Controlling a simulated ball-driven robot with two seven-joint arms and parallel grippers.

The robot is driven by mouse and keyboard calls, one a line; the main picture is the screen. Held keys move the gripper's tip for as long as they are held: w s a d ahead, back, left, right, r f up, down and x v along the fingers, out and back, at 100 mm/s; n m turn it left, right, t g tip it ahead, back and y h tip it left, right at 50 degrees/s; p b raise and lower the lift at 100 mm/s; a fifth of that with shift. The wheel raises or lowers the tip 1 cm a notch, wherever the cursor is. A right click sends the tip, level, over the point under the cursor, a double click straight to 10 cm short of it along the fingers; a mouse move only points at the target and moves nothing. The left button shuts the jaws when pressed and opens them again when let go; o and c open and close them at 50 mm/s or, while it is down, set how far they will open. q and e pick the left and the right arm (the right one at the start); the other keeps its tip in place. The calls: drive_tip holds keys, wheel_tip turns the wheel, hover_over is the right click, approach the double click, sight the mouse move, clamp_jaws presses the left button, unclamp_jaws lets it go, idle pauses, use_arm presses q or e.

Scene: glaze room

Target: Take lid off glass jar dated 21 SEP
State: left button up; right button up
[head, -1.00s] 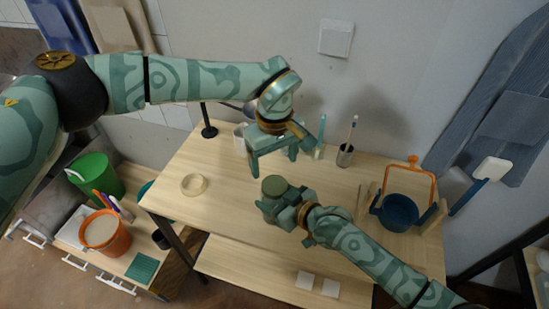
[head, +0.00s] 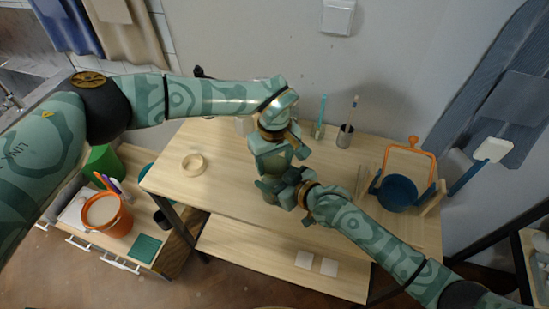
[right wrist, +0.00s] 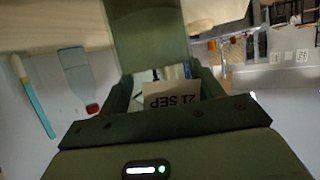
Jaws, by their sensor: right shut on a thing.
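The glass jar (right wrist: 175,74) shows in the right wrist view with a pale label (right wrist: 172,100) reading 21 SEP, upside down in the picture. My right gripper (head: 276,190) is shut on the jar, holding it from the right. My left gripper (head: 271,170) is right over the jar, pointing down at its top. The grippers hide the jar's lid and most of the jar in the head view. I cannot tell whether the left fingers are open or closed, or whether they touch the lid.
A wooden ring (head: 194,165) lies on the table's left part, with bare tabletop around it. A brush cup (head: 345,136) stands at the back. A blue bowl (head: 398,192) with an orange-framed tool (head: 409,150) is at the right. An orange bucket (head: 108,214) stands lower left.

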use_arm(q)
drive_tip(key=c, duration=0.3)
drive_tip(key=n, duration=0.5)
drive_tip(key=shift+n, duration=0.4)
drive_tip(key=shift+c, duration=0.2)
drive_tip(key=n, duration=0.4)
drive_tip(key=shift+n, duration=0.4)
drive_tip(key=n, duration=0.3)
drive_tip(key=o, duration=1.1)
drive_tip(key=shift+d, duration=0.1)
